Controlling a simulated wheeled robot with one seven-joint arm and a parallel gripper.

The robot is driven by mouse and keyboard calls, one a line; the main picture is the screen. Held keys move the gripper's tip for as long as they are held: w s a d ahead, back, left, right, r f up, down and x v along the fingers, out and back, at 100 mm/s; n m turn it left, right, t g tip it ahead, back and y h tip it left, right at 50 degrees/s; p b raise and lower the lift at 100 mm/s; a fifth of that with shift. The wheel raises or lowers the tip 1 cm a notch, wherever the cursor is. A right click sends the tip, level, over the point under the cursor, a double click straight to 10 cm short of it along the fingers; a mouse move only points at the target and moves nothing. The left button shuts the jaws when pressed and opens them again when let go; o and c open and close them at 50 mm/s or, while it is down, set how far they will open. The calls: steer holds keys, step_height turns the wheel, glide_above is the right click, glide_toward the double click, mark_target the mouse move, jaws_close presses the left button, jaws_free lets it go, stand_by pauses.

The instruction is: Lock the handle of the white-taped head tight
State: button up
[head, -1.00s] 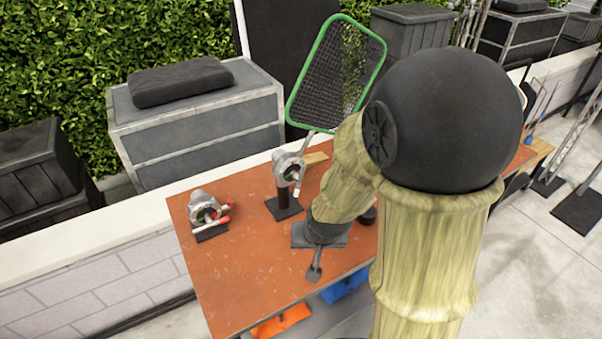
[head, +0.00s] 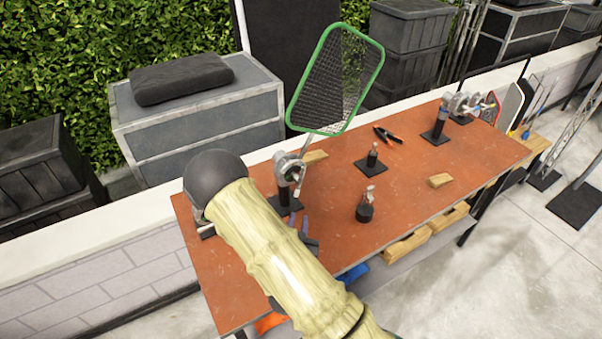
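The white-taped head (head: 289,168) is a grey metal grip head on a short black post and plate, near the table's back-left. Its white-tipped handle hangs at its front right. A green-rimmed mesh frame (head: 337,80) rises on a rod from this head. My gripper (head: 299,223) shows just in front of the post, its two bluish fingers apart and pointing up towards the head, with nothing seen between them. My forearm hides much of the gripper's body. I cannot tell whether a finger touches the handle or whether the handle is tight.
The orange-brown table (head: 420,165) bears another grip head (head: 461,104) at the far right, an orange-tipped clamp (head: 387,135), a small post on a plate (head: 371,158), a dark round-based fitting (head: 365,206) and a wood block (head: 440,180). My arm covers the left-hand head. The table's middle is mostly clear.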

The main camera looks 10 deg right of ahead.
steer(key=shift+s+a+r+n+t, duration=0.25)
steer(key=shift+a+r+n+t, duration=0.05)
steer(key=shift+r+t, duration=0.1)
steer(key=shift+w+f, duration=0.1)
steer(key=b, duration=0.9)
glide_toward(301, 178)
steer(key=p+x, duration=0.4)
steer(key=x, duration=0.6)
steer(key=shift+w+p, duration=0.1)
steer(key=shift+p, duration=0.3)
steer(key=shift+w+d, duration=0.15)
steer(key=shift+w, duration=0.15)
jaws_close()
